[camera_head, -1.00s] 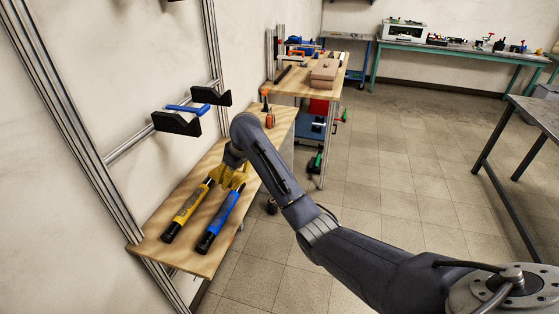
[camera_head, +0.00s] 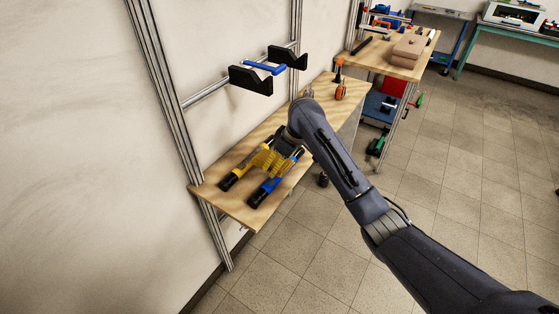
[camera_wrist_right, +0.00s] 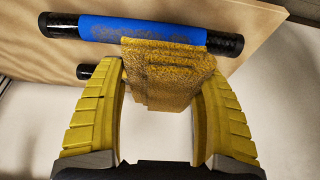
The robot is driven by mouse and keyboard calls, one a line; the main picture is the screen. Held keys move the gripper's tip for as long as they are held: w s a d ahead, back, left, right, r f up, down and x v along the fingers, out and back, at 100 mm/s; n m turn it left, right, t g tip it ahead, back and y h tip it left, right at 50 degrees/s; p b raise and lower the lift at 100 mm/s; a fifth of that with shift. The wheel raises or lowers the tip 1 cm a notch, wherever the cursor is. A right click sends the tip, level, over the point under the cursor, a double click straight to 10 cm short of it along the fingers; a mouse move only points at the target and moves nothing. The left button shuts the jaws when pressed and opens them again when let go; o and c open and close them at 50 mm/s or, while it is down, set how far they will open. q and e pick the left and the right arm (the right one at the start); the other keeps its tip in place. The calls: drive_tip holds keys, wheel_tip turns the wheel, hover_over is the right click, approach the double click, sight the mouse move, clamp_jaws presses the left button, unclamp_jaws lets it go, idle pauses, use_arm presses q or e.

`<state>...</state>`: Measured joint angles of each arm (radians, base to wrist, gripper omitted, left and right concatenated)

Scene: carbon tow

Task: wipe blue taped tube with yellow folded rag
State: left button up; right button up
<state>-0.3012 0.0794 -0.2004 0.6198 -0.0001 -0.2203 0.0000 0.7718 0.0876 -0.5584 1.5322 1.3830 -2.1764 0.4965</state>
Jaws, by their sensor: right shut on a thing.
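The blue taped tube (camera_head: 268,188) lies on a wooden shelf, beside a tube with yellow tape (camera_head: 236,174). In the right wrist view the blue tube (camera_wrist_right: 105,29) has black ends and dark smudges on its tape. My right gripper (camera_wrist_right: 163,85) is shut on the yellow folded rag (camera_wrist_right: 170,72), between its yellow ribbed fingers. The rag's upper edge overlaps the blue tube and hides part of it; firm contact cannot be told. In the head view my right gripper (camera_head: 276,157) is over the tubes and covers their far parts. My left gripper is not in view.
The wooden shelf (camera_head: 216,195) has an orange-handled tool (camera_head: 340,90) farther back. Black wall brackets (camera_head: 250,80) hold a blue bar (camera_head: 264,67) above. A metal post (camera_head: 180,130) stands at the left. A second table (camera_head: 385,60) with a brown block is behind. Floor is clear at right.

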sight(279, 180)
drive_tip(key=shift+f, duration=2.4)
drive_tip(key=shift+f, duration=0.65)
drive_tip(key=shift+w+d, duration=0.9)
drive_tip(key=shift+w, duration=0.3)
drive_tip(key=shift+w+d, duration=0.9)
drive_tip(key=shift+w, duration=0.25)
drive_tip(key=shift+s+a+r, duration=0.1)
drive_tip(key=shift+s+a, duration=0.5)
drive_tip(key=shift+s, duration=0.2)
drive_tip(key=shift+s+a, duration=0.6)
drive_tip(key=shift+s, duration=0.15)
drive_tip(key=shift+s+a, duration=0.55)
drive_tip(key=shift+s, duration=0.25)
drive_tip(key=shift+w+d+f, duration=0.15)
drive_tip(key=shift+w+d, duration=0.75)
drive_tip(key=shift+w, duration=0.3)
drive_tip(key=shift+w+d+f, duration=0.1)
drive_tip(key=shift+w+d, duration=0.8)
drive_tip(key=shift+w, duration=0.25)
drive_tip(key=shift+s+a+r, duration=0.1)
drive_tip(key=shift+s+a, duration=0.6)
drive_tip(key=shift+s, duration=0.2)
drive_tip(key=shift+s+a+r, duration=0.1)
drive_tip(key=shift+s+a, duration=0.6)
drive_tip(key=shift+s, duration=0.2)
